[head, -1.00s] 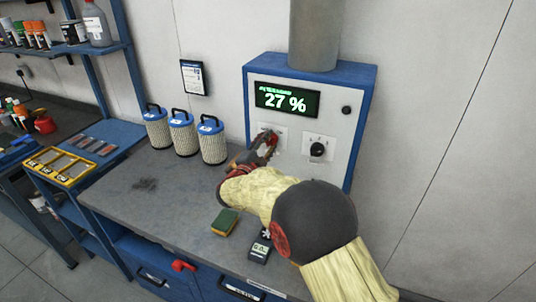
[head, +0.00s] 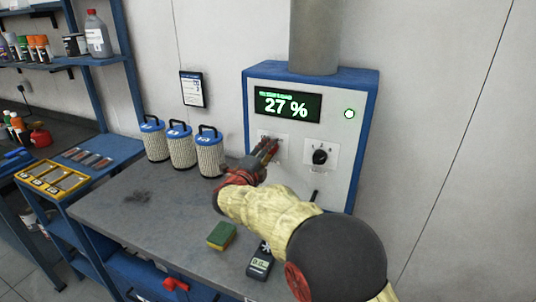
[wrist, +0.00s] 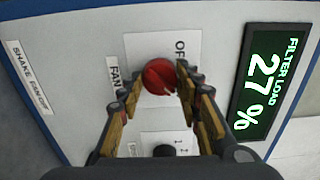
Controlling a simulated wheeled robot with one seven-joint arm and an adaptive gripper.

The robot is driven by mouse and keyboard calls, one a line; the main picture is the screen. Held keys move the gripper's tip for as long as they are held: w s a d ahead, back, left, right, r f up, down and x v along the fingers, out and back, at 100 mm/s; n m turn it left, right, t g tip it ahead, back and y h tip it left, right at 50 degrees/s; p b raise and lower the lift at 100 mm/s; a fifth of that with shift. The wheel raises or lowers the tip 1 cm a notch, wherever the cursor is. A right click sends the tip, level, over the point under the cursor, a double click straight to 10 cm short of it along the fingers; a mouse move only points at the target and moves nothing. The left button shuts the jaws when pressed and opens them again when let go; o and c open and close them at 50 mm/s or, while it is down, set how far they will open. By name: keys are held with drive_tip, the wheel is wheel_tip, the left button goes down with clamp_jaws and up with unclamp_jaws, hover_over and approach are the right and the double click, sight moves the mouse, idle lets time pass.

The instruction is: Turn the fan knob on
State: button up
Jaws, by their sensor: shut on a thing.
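The red fan knob (wrist: 158,76) sits on a white plate beside a "FAN" label (wrist: 114,80). An "OF..." marking is partly hidden by a finger. My gripper (wrist: 161,82) has its two fingers on either side of the knob and is shut on it. In the head view my gripper (head: 267,150) is at the left of the blue and white filter unit's front (head: 340,100) and hides the knob. The round indicator (head: 349,114) is lit whitish green. The display (head: 287,104) reads 27 %.
A black knob (head: 320,156) is to the right on the same panel. Three filter cartridges (head: 182,150) stand left of the unit. A green and yellow sponge (head: 221,236) and a dark handheld meter (head: 261,262) lie on the bench below my arm.

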drive_tip(key=o, duration=1.2)
drive_tip(key=shift+c, duration=0.2)
drive_tip(key=v, duration=1.2)
